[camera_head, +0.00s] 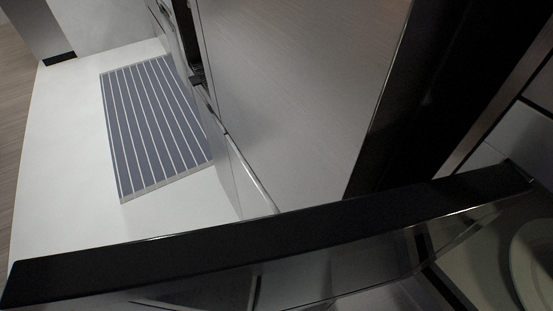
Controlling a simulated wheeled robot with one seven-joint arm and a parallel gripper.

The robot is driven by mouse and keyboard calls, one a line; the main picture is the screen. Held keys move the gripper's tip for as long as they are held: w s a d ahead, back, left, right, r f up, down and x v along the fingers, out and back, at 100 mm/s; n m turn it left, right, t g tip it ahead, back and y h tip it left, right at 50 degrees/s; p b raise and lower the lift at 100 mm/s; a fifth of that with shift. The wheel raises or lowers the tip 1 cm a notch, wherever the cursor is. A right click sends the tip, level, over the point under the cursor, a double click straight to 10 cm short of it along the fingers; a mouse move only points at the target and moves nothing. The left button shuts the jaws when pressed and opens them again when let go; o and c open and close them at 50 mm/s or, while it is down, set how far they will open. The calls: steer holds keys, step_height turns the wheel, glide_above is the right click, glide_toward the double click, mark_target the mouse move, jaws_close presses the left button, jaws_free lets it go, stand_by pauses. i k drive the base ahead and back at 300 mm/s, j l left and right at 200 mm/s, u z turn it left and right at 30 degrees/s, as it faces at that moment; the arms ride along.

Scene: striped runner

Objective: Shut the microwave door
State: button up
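A black-framed panel with dark glass, which looks like the microwave door (270,232), crosses the lower part of the head view from the left edge to the right. It is very close to the camera and stands out at an angle, so it appears open. Below its right end, a pale round plate-like shape (535,262) shows in part; I cannot tell whether it is inside the microwave or seen through the glass. The rest of the microwave is cut off or hard to make out. My gripper is not in view.
A striped grey-blue runner (155,128) lies on a white surface (60,190) at the left, which is otherwise clear. A large grey panel (290,90) stands in the middle, with a dark upright part (440,90) right of it.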

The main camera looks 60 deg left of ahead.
mark_target(298, 259)
steer(key=k+j+u, duration=0.1)
steer(key=j, duration=0.25)
steer(key=k+j+u, duration=0.1)
steer(key=k+j, duration=0.25)
steer(key=k+j+u, duration=0.1)
steer(key=j, duration=0.25)
steer(key=k+j+u, duration=0.15)
steer(key=k+j, duration=0.15)
